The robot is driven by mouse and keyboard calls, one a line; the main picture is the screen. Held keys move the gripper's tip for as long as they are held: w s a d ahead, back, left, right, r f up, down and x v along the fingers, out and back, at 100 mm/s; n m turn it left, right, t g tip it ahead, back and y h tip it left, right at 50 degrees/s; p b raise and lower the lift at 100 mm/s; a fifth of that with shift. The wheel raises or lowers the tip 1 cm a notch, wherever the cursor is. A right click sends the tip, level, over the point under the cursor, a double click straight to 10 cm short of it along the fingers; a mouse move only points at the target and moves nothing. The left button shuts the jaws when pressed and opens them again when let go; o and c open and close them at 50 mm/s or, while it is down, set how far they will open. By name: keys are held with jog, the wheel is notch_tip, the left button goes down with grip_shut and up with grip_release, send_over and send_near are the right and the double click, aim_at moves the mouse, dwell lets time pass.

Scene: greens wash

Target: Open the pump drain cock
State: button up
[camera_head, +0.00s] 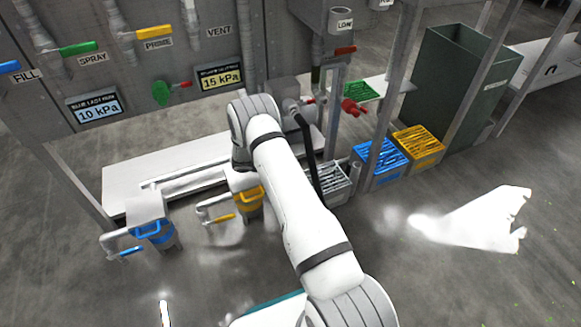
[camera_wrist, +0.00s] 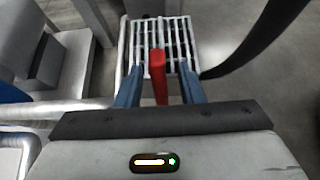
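A red lever (camera_wrist: 157,72), which looks like the drain cock's handle, stands between the two blue-grey fingers of my gripper (camera_wrist: 159,90) in the wrist view. The fingers are apart, with a visible gap on each side of the lever, so my gripper is open around it. The lever's base and any valve body are hidden. In the head view my arm covers the gripper and this lever. The grey pump housing (camera_head: 284,92) appears behind my arm, with a black hose (camera_head: 308,145) running down beside it.
A pale slatted crate (camera_head: 334,183) lies beyond the lever; its grate (camera_wrist: 172,45) shows in the wrist view. Blue (camera_head: 383,160) and yellow (camera_head: 418,145) crates stand to the right. The black hose (camera_wrist: 262,38) passes close on the gripper's right. A white bench (camera_head: 125,185) is left.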

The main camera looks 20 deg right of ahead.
jog(key=p+v, duration=0.2)
jog(key=v, duration=0.5)
jog(key=shift+a+r+p, duration=0.2)
jog(key=shift+a+p, duration=0.15)
jog(key=shift+c, duration=0.2)
